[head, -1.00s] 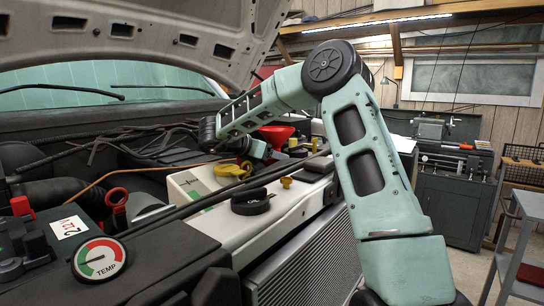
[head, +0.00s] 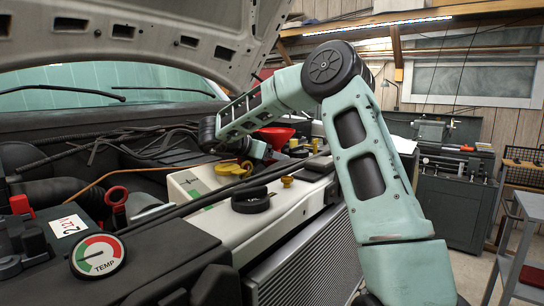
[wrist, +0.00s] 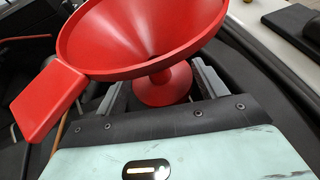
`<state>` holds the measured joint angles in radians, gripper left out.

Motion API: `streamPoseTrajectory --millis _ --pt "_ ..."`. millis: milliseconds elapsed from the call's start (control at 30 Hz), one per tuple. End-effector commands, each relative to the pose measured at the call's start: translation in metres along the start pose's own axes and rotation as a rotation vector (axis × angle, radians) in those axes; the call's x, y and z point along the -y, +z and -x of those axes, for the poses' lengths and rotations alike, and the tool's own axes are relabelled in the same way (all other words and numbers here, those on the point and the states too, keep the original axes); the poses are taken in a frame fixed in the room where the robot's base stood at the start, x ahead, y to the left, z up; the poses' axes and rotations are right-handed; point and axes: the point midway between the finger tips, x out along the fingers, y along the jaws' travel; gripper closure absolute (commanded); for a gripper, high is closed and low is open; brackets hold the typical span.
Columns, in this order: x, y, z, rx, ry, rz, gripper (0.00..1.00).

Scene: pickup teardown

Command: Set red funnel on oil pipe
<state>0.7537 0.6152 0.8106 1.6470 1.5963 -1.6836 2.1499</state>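The red funnel (wrist: 140,38) fills the upper middle of the wrist view, wide mouth up and tilted, with its flat handle tab (wrist: 48,98) to the left. My gripper (wrist: 160,78) has its two grey fingers on either side of the funnel's narrow lower part. The finger ends go out of sight behind the cone, so a firm grip cannot be confirmed. In the head view the funnel (head: 274,135) shows over the back of the engine bay, right beside my gripper (head: 257,150). The oil pipe opening cannot be made out.
Black hoses (head: 150,142) cross the bay behind. The raised hood (head: 160,35) hangs above.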

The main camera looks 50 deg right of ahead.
Motion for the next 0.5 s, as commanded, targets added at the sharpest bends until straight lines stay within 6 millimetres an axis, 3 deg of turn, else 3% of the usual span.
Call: streamPoseTrajectory --millis 33,67,500 --pt "0.0000 0.0002 0.0001 0.000 0.000 0.000 0.15" --pt "0.0000 0.0002 0.0001 0.000 0.000 0.000 0.07" --pt "0.0003 -0.0009 0.0050 0.000 -0.002 0.000 0.06"
